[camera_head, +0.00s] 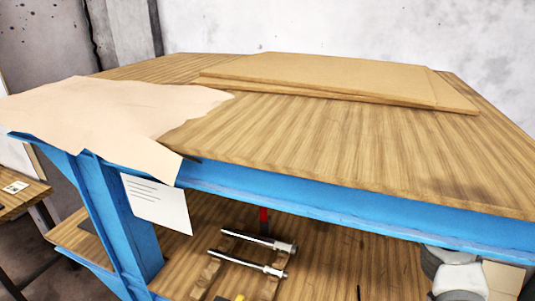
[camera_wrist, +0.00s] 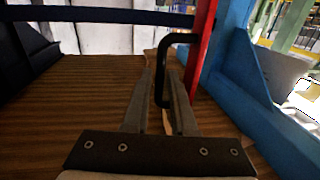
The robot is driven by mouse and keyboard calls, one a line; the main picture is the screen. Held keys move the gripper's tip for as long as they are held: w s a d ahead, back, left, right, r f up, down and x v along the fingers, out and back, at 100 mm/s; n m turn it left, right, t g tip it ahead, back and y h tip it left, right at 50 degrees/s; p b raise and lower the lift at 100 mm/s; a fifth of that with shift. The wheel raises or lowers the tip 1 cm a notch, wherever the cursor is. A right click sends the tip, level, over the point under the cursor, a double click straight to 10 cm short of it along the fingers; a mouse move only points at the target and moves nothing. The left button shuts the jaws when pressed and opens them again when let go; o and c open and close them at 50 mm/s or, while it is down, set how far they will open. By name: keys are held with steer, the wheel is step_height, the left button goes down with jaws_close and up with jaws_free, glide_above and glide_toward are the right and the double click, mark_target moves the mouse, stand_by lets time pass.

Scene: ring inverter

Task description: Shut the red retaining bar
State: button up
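The red retaining bar (camera_wrist: 203,45) stands upright at upper right of centre in the wrist view, beside a blue post. A black bent handle (camera_wrist: 164,75) is joined to it and reaches down between my fingers. My gripper (camera_wrist: 161,72) has one finger on each side of the handle, with a narrow gap between them. Whether the fingers press on the handle cannot be told. In the head view, only a small red piece (camera_head: 264,219) shows below the bench's blue front rail; the tabletop hides what is above and behind it. My fingers are not visible there.
The bench (camera_head: 330,130) has a wooden top with flat boards (camera_head: 330,75) and a tan sheet (camera_head: 110,110). Its blue front rail (camera_head: 330,195) overhangs the lower shelf. Metal rods (camera_head: 258,240) rest on wooden blocks. A dark bar (camera_wrist: 100,15) crosses the top of the wrist view.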

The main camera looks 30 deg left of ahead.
jaws_close()
stand_by(1.4)
